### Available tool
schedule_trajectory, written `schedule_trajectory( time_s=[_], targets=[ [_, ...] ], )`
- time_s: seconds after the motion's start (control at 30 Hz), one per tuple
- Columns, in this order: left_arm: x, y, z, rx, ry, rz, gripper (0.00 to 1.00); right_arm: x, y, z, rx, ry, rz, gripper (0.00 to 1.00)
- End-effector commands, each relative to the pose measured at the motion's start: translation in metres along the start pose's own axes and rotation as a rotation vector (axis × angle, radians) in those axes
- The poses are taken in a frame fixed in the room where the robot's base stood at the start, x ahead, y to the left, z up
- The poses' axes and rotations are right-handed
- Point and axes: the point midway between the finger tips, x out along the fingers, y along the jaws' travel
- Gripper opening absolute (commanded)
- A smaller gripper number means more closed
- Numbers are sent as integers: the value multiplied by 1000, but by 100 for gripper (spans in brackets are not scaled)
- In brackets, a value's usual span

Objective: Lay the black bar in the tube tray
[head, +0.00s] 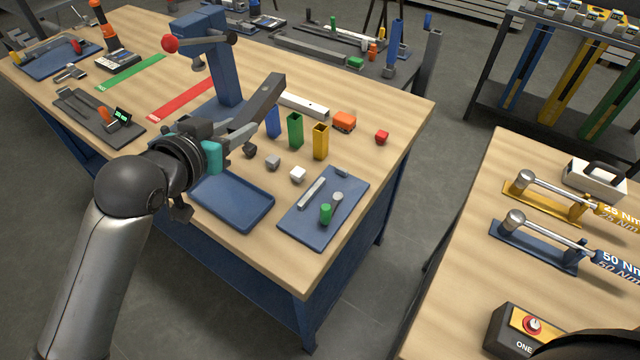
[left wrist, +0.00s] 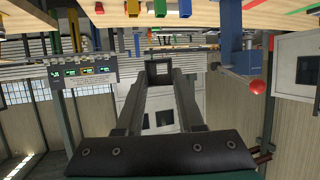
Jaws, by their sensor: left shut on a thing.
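My left gripper (head: 248,122) is shut on the black bar (head: 268,96), which is held in the air, tilted, above the table. In the left wrist view, the black bar (left wrist: 159,71) shows its square end between the fingertips. An empty blue tray (head: 246,217) with a raised rim lies on the table below and right of my left wrist. A second, flat blue tray (head: 298,230) beside it bears a silver bar, a green cylinder and a grey one. I cannot tell from looks alone which is the tube tray. My right gripper is not in view.
A blue press (head: 222,65) with a red ball handle stands behind the gripper. Upright blue (head: 273,122), green (head: 295,130) and yellow (head: 320,141) tubes stand right of the bar. A grey cube (head: 273,162) and a white cube (head: 298,174) lie between tubes and trays.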

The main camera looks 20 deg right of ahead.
Motion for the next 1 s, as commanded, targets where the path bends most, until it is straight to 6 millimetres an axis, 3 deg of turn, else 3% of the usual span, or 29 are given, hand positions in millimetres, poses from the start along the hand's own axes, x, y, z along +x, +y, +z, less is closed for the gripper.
schedule_trajectory(
  time_s=[0.03,0.4,0.6,1.0],
  targets=[
    [2,10,-4,15,-6,37,0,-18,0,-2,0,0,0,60],
    [15,74,14,93,-2,226,0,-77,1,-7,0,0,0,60],
    [15,88,21,107,1,255,0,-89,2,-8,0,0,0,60],
    [16,91,25,109,3,261,0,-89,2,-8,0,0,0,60]
  ],
)
